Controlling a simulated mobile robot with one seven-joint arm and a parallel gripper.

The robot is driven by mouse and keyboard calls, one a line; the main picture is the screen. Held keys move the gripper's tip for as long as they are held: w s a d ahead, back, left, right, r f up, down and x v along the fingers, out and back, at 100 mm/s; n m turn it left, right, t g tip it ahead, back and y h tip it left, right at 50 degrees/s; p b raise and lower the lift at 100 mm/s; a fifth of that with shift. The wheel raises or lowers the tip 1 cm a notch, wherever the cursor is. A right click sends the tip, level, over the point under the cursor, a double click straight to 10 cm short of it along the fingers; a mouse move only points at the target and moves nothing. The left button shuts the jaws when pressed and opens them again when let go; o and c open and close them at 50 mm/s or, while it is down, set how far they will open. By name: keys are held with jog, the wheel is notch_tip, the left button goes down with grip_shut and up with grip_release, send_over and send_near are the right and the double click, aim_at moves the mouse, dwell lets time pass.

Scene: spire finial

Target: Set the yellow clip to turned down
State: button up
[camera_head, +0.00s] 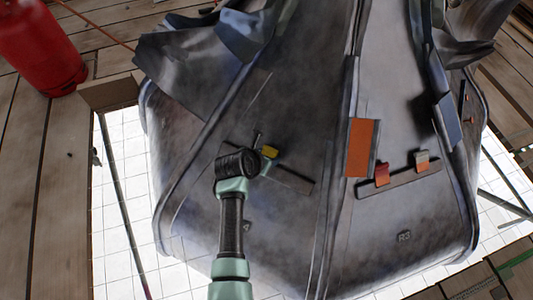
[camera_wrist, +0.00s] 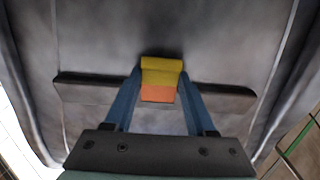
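The yellow clip (camera_wrist: 162,70) sits on a dark horizontal strip (camera_wrist: 90,90) in the wrist view, with an orange face below its yellow part. In the head view the yellow clip (camera_head: 270,151) shows just past the end of my arm. My gripper (camera_wrist: 160,76) has one blue finger on each side of the clip, with the fingertips close to its side edges. Whether the fingers press on it or leave a small gap cannot be told. In the head view my wrist hides most of the fingers and part of the strip.
To the right, another strip (camera_head: 400,188) carries a red clip (camera_head: 382,174) and a red-and-pale clip (camera_head: 422,161). An orange plate (camera_head: 360,148) stands out from a raised seam beside them. A red cylinder (camera_head: 40,45) stands at the upper left. Folded grey sheets hang above.

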jog(key=o, duration=0.5)
jog(key=shift+c, duration=0.2)
jog(key=shift+r, duration=0.1)
jog(key=p+v, duration=0.9)
jog(key=v, duration=0.3)
jog(key=shift+s+r, duration=0.25)
jog(key=shift+a, duration=0.15)
